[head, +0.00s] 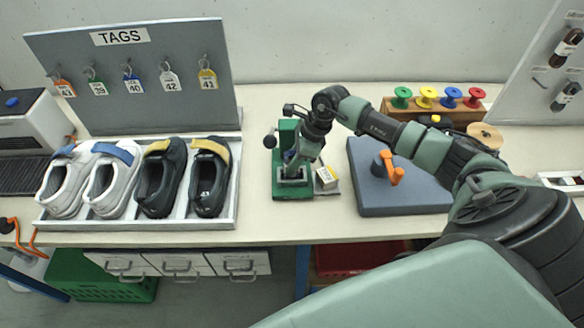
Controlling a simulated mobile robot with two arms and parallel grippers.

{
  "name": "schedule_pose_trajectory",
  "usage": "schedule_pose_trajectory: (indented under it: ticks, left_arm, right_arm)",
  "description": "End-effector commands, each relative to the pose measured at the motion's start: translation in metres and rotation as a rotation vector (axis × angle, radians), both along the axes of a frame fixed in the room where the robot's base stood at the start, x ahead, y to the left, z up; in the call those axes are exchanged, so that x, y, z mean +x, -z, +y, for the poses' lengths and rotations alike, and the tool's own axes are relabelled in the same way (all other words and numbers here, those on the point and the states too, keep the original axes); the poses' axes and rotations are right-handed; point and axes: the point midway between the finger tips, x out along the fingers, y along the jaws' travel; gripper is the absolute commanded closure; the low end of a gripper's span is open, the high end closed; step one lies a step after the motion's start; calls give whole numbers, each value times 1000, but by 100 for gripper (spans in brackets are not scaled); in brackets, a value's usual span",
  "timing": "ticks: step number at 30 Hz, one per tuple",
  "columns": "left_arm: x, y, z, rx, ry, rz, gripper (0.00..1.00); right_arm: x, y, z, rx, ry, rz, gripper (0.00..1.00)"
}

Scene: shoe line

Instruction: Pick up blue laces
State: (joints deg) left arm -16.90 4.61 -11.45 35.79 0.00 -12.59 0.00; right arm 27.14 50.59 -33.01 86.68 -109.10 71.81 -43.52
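I cannot make out any blue laces for certain in the head view. A board at the right edge carries dark bundles that look like laces, an upper one (566,47) and a lower one (565,96); their labels are too small to read. My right gripper (291,166) points down over a green bench device (293,191) at the middle of the table. Its fingertips are small and partly merged with the device, so I cannot tell whether they are open or hold anything. My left gripper is not in view.
A tray (236,210) of white and black shoes stands left, below a tag board (120,75). Right of the device are a small yellow-white box (327,177), a grey-blue mat (365,160) with an orange-handled tool (391,170), and a wooden rack with coloured spools, one blue (451,96).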

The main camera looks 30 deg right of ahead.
Motion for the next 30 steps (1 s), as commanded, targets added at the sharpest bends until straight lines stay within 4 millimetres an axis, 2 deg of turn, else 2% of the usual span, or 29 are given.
schedule_pose_trajectory:
  ticks: [11,17,23,30]
  left_arm:
    - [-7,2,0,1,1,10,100]
    - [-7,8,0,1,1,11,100]
    - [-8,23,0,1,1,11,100]
    - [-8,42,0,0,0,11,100]
  right_arm:
    - [0,-2,0,0,0,-1,100]
    - [1,-18,-1,-2,-1,-5,100]
    - [1,-61,-1,-3,-2,-8,100]
    - [2,-133,0,0,-1,-10,100]
